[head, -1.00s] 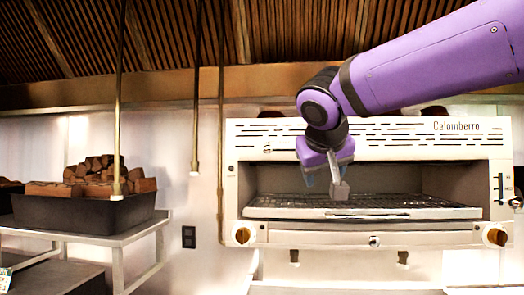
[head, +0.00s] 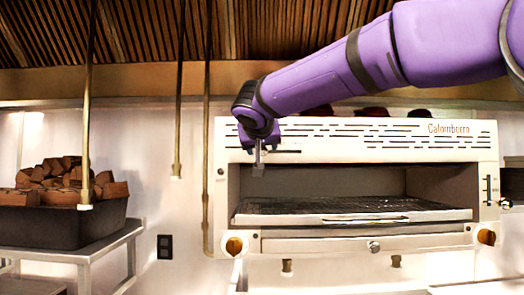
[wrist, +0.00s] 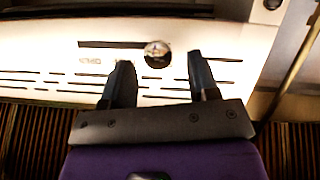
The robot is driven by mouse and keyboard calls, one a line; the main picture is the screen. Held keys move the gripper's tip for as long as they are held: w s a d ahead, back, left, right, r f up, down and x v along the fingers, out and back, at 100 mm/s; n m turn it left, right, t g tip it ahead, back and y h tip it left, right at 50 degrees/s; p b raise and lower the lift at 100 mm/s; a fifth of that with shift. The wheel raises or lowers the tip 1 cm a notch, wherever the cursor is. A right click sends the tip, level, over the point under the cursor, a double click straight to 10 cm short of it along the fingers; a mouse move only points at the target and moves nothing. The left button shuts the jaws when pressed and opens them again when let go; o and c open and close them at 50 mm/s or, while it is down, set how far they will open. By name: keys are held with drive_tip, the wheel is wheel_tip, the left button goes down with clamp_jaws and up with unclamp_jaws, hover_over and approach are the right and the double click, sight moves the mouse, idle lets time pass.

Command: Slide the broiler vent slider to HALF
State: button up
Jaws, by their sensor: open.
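The broiler (head: 350,128) is a wide cream unit with an open front. A round metal knob (wrist: 157,50) sits at one end of a dark straight slot (wrist: 112,44) on its upper front panel; small print beside it is unreadable. In the head view, the slot (head: 287,151) runs right from my gripper, which hides the knob. A vertical slot with a dark handle (head: 488,190) is on the right side panel; I cannot tell which is the vent slider. My gripper (head: 258,168) is open at the panel's upper left. In the wrist view, its fingers (wrist: 158,62) flank the knob, apart from it.
A wire rack (head: 350,206) lies inside the broiler. Orange-faced knobs (head: 234,245) are at the lower corners. Brass rods (head: 206,140) hang left of the broiler. A black bin (head: 70,222) of brown blocks stands on a left side table.

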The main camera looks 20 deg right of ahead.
sight(281, 155)
drive_tip(key=shift+x, duration=1.45)
clamp_jaws()
drive_tip(key=d, duration=0.1)
drive_tip(key=s+d, duration=0.1)
drive_tip(key=d, duration=0.2)
drive_tip(key=shift+s+d, duration=0.35)
drive_tip(key=shift+d, duration=0.05)
unclamp_jaws()
